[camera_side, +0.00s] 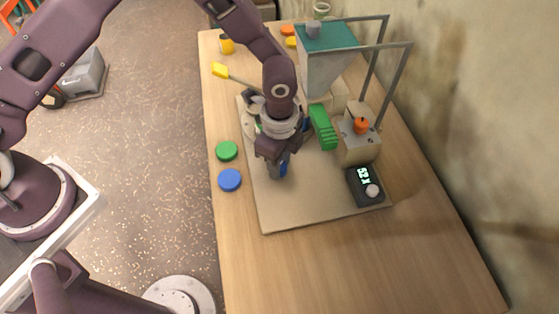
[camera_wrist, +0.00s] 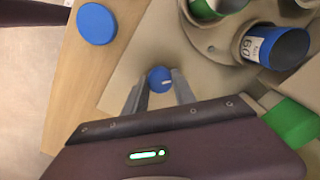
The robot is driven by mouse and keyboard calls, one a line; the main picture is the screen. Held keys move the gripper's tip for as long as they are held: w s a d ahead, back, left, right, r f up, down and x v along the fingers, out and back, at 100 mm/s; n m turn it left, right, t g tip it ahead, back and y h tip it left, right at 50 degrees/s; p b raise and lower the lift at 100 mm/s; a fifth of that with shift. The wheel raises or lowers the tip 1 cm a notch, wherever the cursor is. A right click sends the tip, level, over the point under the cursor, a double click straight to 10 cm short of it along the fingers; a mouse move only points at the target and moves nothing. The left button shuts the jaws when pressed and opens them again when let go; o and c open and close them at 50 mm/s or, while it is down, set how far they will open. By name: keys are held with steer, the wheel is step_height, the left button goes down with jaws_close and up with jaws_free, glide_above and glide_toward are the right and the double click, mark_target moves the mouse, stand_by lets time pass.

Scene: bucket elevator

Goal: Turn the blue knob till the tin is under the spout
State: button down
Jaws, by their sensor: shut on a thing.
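The small round blue knob (camera_wrist: 160,79) has a white mark on top and sits between my fingertips in the wrist view. My gripper (camera_wrist: 158,84) is shut on it, one finger on each side. In the side view my gripper (camera_side: 277,168) points down at the board and mostly hides the knob. A blue tin (camera_wrist: 277,47) with a white label reading 60 stands in a round tan carousel (camera_wrist: 225,43). A green tin (camera_wrist: 205,8) is partly cut off beside it. The green chute (camera_side: 322,127) lies right of my wrist; I cannot tell which tin is under a spout.
A teal-topped hopper (camera_side: 325,40) stands on a grey frame at the back. A box with an orange knob (camera_side: 361,125) and a dark display (camera_side: 366,186) are at the right. Green (camera_side: 227,151) and blue discs (camera_side: 229,180) lie left of the board (camera_side: 310,215). The near table is clear.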

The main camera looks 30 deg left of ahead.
steer(key=n, duration=0.4)
steer(key=shift+n, duration=2.1)
steer(key=c, duration=1)
jaws_free()
